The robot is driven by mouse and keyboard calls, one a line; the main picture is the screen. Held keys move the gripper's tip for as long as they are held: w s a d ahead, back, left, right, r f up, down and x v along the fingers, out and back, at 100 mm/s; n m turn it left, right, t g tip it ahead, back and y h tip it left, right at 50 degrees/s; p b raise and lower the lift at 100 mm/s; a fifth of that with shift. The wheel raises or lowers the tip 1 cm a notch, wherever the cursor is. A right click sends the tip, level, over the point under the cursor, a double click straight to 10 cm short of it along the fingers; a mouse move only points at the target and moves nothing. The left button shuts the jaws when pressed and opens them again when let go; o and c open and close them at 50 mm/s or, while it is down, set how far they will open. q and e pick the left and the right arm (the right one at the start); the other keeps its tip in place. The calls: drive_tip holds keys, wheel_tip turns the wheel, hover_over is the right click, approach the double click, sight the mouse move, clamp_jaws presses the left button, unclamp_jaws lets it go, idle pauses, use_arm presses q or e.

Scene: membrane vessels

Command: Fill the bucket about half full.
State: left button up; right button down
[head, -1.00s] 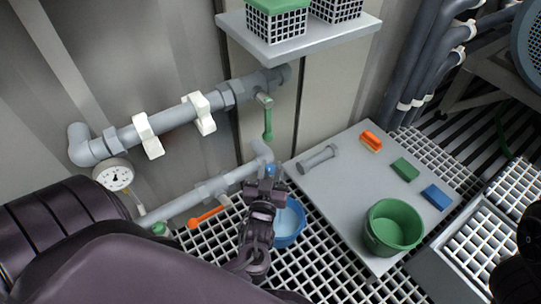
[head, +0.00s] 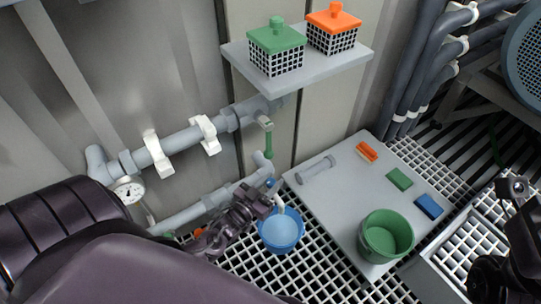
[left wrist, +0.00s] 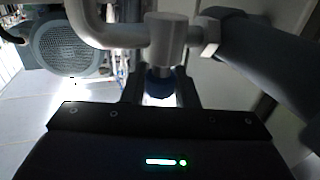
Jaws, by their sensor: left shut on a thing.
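A blue bucket (head: 281,243) stands on the floor grating below a pale spout (head: 280,203). Its inside shows a flat lighter blue surface; I cannot tell for sure whether that is water or the bottom. My left gripper (head: 268,194) is at the tap above the bucket's upper left rim, shut on the tap's blue knob (head: 270,182). In the left wrist view the blue knob (left wrist: 160,85) sits between the fingers, under the pale tap body (left wrist: 165,40). My right arm shows at the right edge; its gripper (head: 513,190) is partly cut off and its jaws are unclear.
A grey table (head: 325,205) right of the bucket bears a green bucket (head: 387,235), a clear tube, a green block, a blue block and an orange item. Grey pipes, a gauge (head: 129,190) and a green-handled valve (head: 268,143) line the wall. A shelf (head: 300,72) holds two caged boxes.

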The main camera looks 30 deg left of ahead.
use_arm(q)
drive_tip(key=shift+w+r, duration=0.1)
drive_tip(key=o, duration=1)
drive_tip(key=shift+c, duration=0.2)
drive_tip(key=s+p, duration=0.2)
drive_tip(key=s, duration=0.5)
drive_tip(key=shift+s+a+p, duration=0.35)
drive_tip(key=shift+s, duration=0.05)
